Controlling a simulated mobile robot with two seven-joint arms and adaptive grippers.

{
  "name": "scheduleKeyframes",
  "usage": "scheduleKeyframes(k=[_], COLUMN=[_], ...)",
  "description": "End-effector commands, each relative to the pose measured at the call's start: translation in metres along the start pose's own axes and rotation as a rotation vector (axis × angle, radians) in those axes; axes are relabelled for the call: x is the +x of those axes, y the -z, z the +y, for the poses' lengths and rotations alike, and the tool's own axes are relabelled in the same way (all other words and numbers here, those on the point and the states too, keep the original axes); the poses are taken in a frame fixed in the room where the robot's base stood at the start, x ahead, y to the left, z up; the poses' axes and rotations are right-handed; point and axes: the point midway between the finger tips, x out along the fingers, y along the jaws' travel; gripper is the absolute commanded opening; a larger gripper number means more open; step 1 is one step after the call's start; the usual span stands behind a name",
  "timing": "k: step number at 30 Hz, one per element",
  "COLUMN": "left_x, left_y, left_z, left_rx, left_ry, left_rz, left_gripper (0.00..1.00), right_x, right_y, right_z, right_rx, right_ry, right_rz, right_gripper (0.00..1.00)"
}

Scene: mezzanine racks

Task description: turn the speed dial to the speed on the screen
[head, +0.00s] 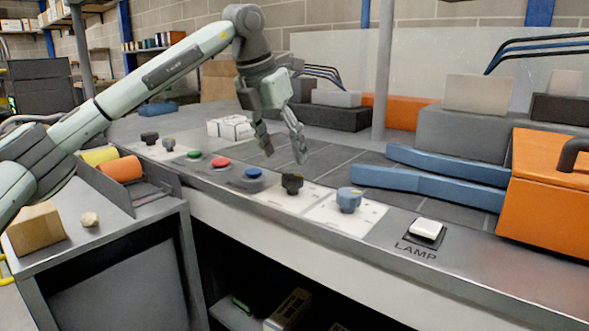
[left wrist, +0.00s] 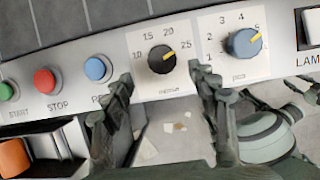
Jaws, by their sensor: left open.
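The black dial (head: 292,183) stands on a white plate on the sloping panel. In the left wrist view the black dial (left wrist: 162,59) has a scale from 10 to 25, and its yellow mark points up and right, between 20 and 25. The label under it is too small to read surely. My left gripper (head: 284,152) is open and empty above the panel, close to the black dial but apart from it. In the left wrist view its fingers (left wrist: 164,84) lie to either side, just below the dial. No readable screen shows. My right gripper is not in view.
A blue dial (head: 349,199) with a numbered scale stands right of the black one. Blue (head: 253,173), red (head: 221,162) and green (head: 193,154) buttons lie left. A white lamp switch (head: 425,228) and an orange box (head: 545,190) are further right. Blue bars (head: 430,185) lie behind.

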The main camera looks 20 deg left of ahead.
Motion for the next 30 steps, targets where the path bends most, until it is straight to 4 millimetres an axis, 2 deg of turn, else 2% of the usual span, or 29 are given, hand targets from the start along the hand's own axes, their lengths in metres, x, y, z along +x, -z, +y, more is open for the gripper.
scheduleKeyframes(k=[3,10,15,22,30], left_x=[0.021,0.053,0.063,0.064,0.063], left_y=[0.001,0.0,0.0,0.0,0.0], left_z=[-0.001,-0.002,-0.002,-0.002,-0.002], left_rx=[0.002,0.003,0.004,0.004,0.004], left_ry=[0.002,0.003,0.004,0.004,0.004], left_rz=[0.003,0.0,-0.001,-0.002,-0.002], left_gripper=[0.59,0.59,0.59,0.59,0.27], right_x=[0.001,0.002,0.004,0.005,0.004], right_y=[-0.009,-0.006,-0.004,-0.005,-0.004], right_z=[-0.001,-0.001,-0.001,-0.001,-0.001], right_rx=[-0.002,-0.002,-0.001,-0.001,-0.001], right_ry=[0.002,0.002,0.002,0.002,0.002], right_rz=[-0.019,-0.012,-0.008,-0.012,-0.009], right_gripper=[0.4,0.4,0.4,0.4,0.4])
